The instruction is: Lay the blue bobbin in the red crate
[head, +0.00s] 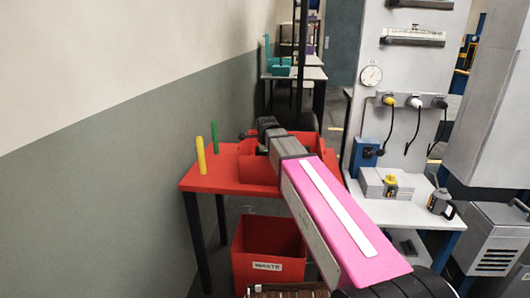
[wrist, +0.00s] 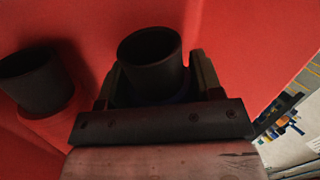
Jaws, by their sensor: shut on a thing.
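In the wrist view, my gripper (wrist: 155,82) is shut on the blue bobbin (wrist: 182,98). The bobbin's dark round end stands up between the fingers, and only a dim blue strip shows below it. Red surfaces lie all around it. The red crate (head: 250,168) stands on the red table in the head view, and my arm reaches over it. My fingers and the bobbin are hidden there. I cannot tell whether the bobbin touches the crate floor.
Another dark-ended bobbin (wrist: 35,82) with a red lower part is left of my gripper. A yellow peg (head: 200,155) and a green peg (head: 214,137) stand on the red table (head: 215,182). A red waste bin (head: 268,240) is below. A grey workbench (head: 400,212) stands right.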

